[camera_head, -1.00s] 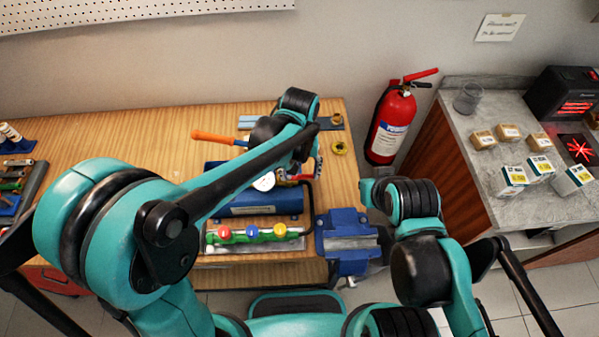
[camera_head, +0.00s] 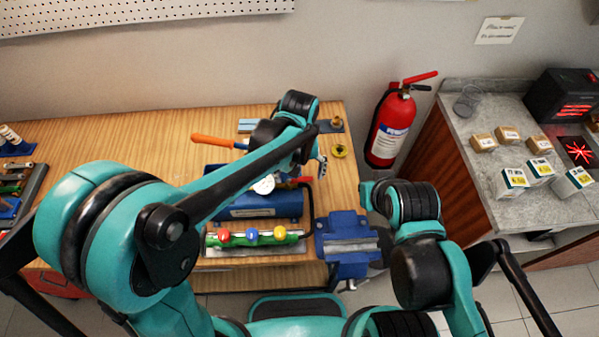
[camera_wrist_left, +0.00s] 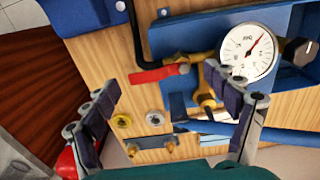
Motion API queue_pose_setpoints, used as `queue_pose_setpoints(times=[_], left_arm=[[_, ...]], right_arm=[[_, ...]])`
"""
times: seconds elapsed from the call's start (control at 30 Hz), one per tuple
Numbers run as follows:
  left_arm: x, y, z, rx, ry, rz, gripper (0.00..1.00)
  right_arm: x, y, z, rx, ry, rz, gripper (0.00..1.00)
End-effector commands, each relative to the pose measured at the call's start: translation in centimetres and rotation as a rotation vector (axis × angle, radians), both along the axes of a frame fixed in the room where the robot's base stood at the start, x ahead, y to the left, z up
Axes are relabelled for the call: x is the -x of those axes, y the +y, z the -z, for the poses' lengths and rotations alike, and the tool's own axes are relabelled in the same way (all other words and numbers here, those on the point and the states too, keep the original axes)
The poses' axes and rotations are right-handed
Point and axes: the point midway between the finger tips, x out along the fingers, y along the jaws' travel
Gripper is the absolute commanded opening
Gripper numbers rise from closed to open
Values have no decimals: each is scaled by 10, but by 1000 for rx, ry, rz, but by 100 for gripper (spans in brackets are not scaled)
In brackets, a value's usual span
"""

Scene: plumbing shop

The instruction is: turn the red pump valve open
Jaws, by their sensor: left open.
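In the head view only a bit of red (camera_head: 302,180) shows by the gripper. My left gripper (camera_wrist_left: 163,80) is open, with one finger on each side of the lever in the picture; I see no clear contact. In the head view this gripper (camera_head: 318,168) is mostly hidden behind my own arm, at the right end of the blue pump tank (camera_head: 255,205). My right arm shows, but its gripper does not.
A pressure gauge (camera_wrist_left: 248,52) and brass fitting (camera_wrist_left: 207,98) sit close to the right finger. A blue vise (camera_head: 345,238) and a green rack with coloured knobs (camera_head: 252,238) stand in front. A fire extinguisher (camera_head: 391,125) is right of the bench.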

Motion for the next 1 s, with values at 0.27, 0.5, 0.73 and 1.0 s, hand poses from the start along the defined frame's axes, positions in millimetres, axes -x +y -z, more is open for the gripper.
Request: queue_pose_setpoints(times=[0.27,0.5,0.73,1.0], left_arm=[[0,0,-31,0,0,0,86],[0,0,-84,0,0,0,86],[0,0,-115,0,0,0,86],[0,0,-120,0,0,0,86]], right_arm=[[0,0,0,0,0,0,0],[0,0,0,0,0,0,0],[0,0,0,0,0,0,0],[0,0,0,0,0,0,0]])
